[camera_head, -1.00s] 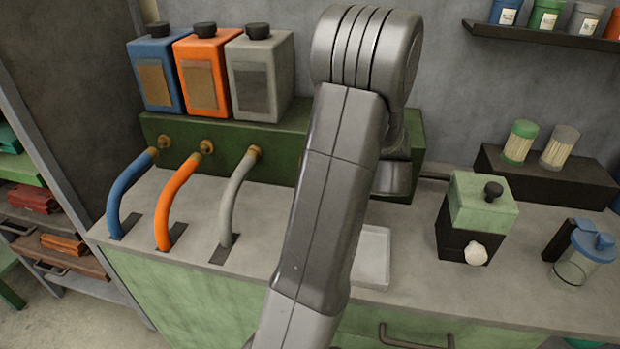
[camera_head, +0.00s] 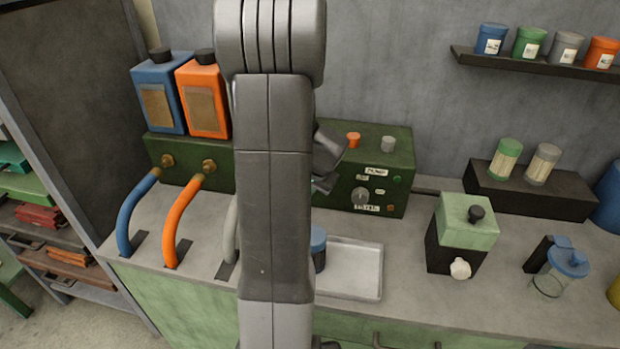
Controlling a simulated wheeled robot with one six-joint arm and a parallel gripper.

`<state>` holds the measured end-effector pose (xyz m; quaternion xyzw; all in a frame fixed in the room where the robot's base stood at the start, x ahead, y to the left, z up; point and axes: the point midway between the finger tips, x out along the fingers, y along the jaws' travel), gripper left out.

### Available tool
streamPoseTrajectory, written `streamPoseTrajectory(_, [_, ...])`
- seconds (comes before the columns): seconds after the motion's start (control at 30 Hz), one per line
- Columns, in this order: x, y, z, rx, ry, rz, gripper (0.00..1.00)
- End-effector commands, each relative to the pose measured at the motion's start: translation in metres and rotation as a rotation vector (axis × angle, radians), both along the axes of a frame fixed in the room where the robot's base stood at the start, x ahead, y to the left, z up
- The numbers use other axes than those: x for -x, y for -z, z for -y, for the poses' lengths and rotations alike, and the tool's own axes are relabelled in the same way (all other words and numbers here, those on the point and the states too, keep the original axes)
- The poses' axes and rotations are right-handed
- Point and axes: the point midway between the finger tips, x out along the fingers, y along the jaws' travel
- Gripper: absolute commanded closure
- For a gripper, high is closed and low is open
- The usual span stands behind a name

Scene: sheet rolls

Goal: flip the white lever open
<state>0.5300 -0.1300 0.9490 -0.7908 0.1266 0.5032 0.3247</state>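No part is clearly readable as a white lever. The closest match is a small rounded white knob (camera_head: 460,268) low on the front of a box with a light green top and black base (camera_head: 466,235), right of centre on the counter. My arm crosses the middle of the view. My gripper (camera_head: 323,184) is mostly hidden behind it, in front of the green control panel and well left of the white knob. Nothing shows in it, and its finger opening cannot be made out.
The green control panel (camera_head: 390,163) has a dial and knobs. A pale tray (camera_head: 352,270) and a partly hidden blue-topped container (camera_head: 318,245) are near my arm. Blue (camera_head: 130,212) and orange (camera_head: 180,220) hoses stand left. A blue-lidded jar (camera_head: 562,270) stands right. Counter between tray and green-black box is clear.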

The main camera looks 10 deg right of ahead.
Motion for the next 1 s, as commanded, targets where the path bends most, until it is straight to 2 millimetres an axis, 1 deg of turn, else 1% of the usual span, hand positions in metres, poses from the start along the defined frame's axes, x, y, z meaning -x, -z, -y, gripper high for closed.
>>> streamPoseTrajectory(0.03, [0.0002,-0.0041,-0.0027,0.022,-0.006,-0.012,1.0])
streamPoseTrajectory(0.6, [-0.0022,0.0007,-0.0082,0.267,-0.005,-0.112,1.0])
streamPoseTrajectory(1.0, [-0.0033,-0.0002,-0.0109,0.365,0.001,-0.154,1.0])
